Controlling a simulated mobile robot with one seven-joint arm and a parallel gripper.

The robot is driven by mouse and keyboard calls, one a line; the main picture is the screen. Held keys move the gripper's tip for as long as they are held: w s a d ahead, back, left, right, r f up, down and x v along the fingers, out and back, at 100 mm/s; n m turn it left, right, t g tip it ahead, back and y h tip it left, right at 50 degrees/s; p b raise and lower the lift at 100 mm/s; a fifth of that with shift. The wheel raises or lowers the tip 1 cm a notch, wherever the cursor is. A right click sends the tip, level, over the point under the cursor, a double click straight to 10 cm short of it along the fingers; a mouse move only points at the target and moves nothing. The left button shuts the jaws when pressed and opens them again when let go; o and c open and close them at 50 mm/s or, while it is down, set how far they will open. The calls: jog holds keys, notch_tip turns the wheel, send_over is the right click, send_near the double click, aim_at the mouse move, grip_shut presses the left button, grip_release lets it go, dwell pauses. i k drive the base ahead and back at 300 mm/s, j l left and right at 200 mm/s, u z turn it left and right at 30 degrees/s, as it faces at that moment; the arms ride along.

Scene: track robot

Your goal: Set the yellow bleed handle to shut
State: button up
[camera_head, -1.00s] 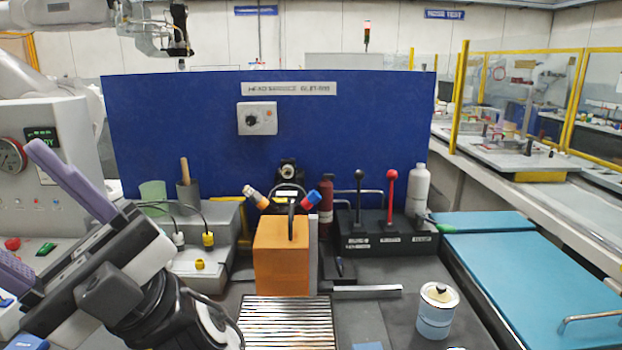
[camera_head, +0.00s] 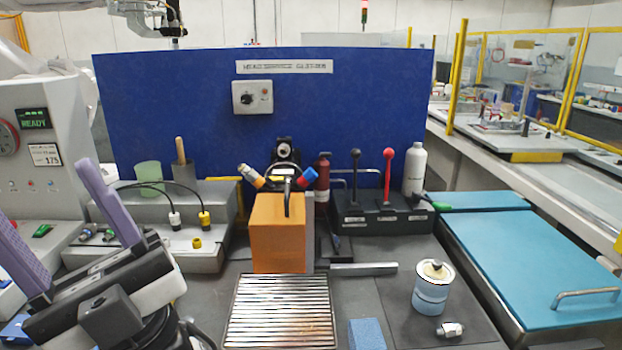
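My gripper (camera_head: 44,195) is at the lower left, its two purple fingers wide apart and nothing between them. It is nearer the camera than the grey block and left of the orange block. No part is clearly readable as the yellow bleed handle. Behind the orange block (camera_head: 277,235) a black fitting (camera_head: 284,152) carries an angled yellow-orange piece with a white end (camera_head: 250,175) and a blue-and-red piece (camera_head: 308,178). A small yellow knob (camera_head: 197,243) and a yellow connector (camera_head: 204,219) are on the grey block (camera_head: 222,205). Whether any is shut cannot be told.
A black box (camera_head: 385,220) bears a black-knobbed lever (camera_head: 355,182) and a red-knobbed lever (camera_head: 388,178). A ribbed metal plate (camera_head: 281,311), a blue sponge (camera_head: 367,334), a lidded can (camera_head: 430,292) and a teal-topped bench (camera_head: 535,255) lie in front and right. A blue panel (camera_head: 190,100) stands behind.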

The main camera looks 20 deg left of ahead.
aim_at(238, 179)
jog(key=u, duration=1.15)
jog(key=j+u, duration=0.25)
jog(key=j, duration=0.25)
jog(key=i, duration=0.95)
